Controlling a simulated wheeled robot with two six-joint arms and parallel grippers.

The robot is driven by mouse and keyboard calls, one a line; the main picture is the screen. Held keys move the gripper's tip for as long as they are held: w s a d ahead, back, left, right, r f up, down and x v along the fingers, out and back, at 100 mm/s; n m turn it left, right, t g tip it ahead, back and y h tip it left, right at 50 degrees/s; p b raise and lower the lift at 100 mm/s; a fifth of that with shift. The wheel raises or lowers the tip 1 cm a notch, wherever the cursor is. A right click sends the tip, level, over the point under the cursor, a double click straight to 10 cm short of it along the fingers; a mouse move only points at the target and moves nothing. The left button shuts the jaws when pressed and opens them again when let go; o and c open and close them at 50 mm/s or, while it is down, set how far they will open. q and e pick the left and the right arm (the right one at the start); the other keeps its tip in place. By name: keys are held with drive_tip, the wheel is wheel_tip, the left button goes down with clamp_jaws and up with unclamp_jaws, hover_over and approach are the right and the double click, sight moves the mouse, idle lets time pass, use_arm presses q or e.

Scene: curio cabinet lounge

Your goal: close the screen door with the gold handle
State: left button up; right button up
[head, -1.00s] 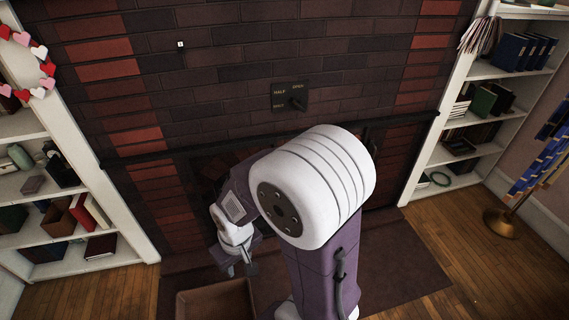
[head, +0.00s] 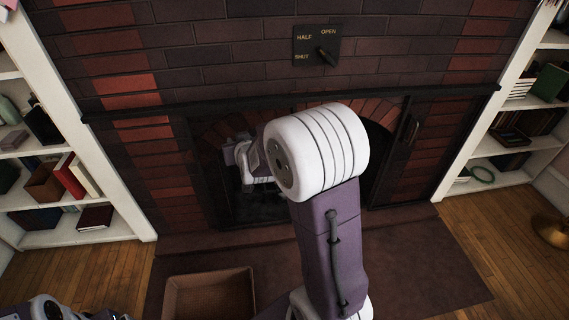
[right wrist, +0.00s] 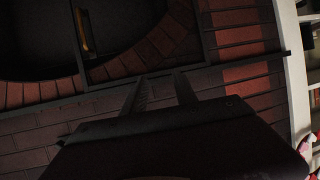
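The gold handle (right wrist: 85,32) shows in the upside-down right wrist view, on the upright edge of a dark-framed screen door (right wrist: 80,55). Arch bricks show beside that edge. In the head view my right arm hides the gold handle. A second screen door at the right of the fireplace has a dark handle (head: 412,130). My right gripper (right wrist: 160,88) has its two dark fingers apart, with only brick in the background between them. It is empty and apart from the gold handle. In the head view its wrist is before the left part of the fireplace opening.
A black plate (head: 316,46) marked half, open and shut, with a lever, is on the brick above. A ledge (head: 150,107) crosses above the opening. A brown basket (head: 205,272) stands on the hearth rug (head: 420,265). White bookcases (head: 118,175) flank the fireplace.

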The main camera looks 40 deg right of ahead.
drive_tip(key=d+f+m+t+h+b, duration=0.1)
drive_tip(key=d+f+m+h+b, duration=0.5)
drive_tip(key=d+f+b, duration=1.4)
drive_tip(key=w+d+r+n+h, duration=0.1)
drive_tip(key=w+d, duration=0.1)
drive_tip(key=w, duration=0.5)
drive_tip(key=shift+d+r+n+h+b, duration=0.3)
drive_tip(key=shift+h+b, duration=0.05)
drive_tip(key=shift+h, duration=0.05)
drive_tip(key=shift+w, duration=0.1)
drive_tip(key=c, duration=0.7)
use_arm(q)
wheel_tip(320, 180, down, 25)
drive_tip(key=shift+d, duration=0.15)
use_arm(e)
clamp_jaws()
use_arm(q)
drive_tip(key=shift+r, duration=0.1)
use_arm(e)
drive_tip(key=shift+f, duration=0.1)
